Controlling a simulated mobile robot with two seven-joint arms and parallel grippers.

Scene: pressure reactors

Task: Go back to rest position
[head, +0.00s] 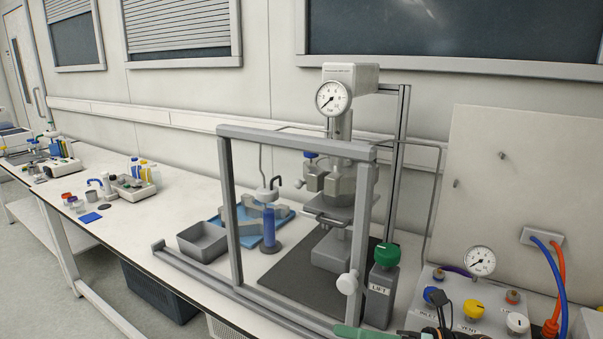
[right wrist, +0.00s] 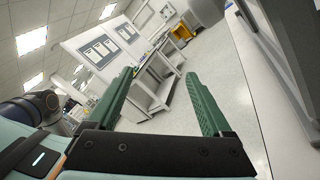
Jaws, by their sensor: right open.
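My right gripper (head: 362,332) shows only in part at the bottom edge of the head view, in front of the bench. In the right wrist view its two green fingers (right wrist: 165,88) stand wide apart with nothing between them. That view is tilted and looks out over the open floor. My left gripper is not in view. The pressure reactor (head: 338,185) with its round gauge stands on a dark mat behind a grey frame (head: 230,215).
A green-knobbed LIFT post (head: 384,285) and a valve panel (head: 470,305) with blue and orange hoses stand close to my right gripper. A grey tray (head: 202,241) and blue cylinder (head: 269,228) are left of the reactor. Clear floor (right wrist: 170,140) shows in the wrist view.

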